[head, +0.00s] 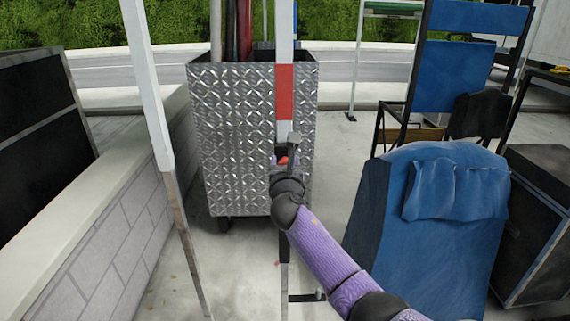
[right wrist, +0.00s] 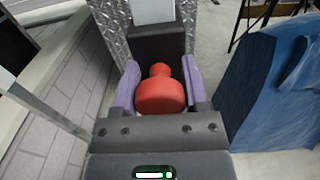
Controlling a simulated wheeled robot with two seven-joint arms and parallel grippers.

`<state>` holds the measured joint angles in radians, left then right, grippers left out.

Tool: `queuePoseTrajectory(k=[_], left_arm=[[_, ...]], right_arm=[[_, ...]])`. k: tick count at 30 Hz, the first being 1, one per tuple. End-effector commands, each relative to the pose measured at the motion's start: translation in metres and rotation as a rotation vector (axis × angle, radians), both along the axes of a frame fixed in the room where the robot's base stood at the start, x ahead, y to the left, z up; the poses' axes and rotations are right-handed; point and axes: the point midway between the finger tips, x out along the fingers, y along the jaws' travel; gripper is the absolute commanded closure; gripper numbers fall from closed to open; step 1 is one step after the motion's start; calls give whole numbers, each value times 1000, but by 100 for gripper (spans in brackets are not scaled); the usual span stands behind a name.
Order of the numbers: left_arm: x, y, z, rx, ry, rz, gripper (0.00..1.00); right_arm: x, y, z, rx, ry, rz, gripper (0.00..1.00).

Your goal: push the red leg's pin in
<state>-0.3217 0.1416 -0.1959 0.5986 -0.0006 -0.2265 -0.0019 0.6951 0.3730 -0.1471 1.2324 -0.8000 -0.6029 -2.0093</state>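The red leg is an upright white post with a red band (head: 284,92), standing in front of the metal cart in the head view. Its pin has a red knob (right wrist: 161,92), with a narrower red part behind it, against a black block (right wrist: 158,44) on the post. My right gripper (head: 284,155) is at the post below the red band. In the right wrist view its purple fingers (right wrist: 160,75) stand open, one on each side of the knob, with small gaps. Only a little of the knob shows in the head view. My left gripper is out of view.
A diamond-plate metal cart (head: 235,140) stands behind the post. Another white post (head: 148,90) leans at the left near a low block wall (head: 115,225). A blue-covered object (head: 420,240) stands close to the right of my arm. Some pavement is clear between them.

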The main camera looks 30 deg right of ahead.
Motion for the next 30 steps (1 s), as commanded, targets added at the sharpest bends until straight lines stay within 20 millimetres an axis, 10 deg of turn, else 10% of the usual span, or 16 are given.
queuePoseTrajectory(k=[4,14,30], left_arm=[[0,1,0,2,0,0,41],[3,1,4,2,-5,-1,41],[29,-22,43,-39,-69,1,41]], right_arm=[[0,-1,1,-1,-2,-1,11],[-4,2,2,-1,0,1,11],[-84,51,2,-1,-2,0,11]])
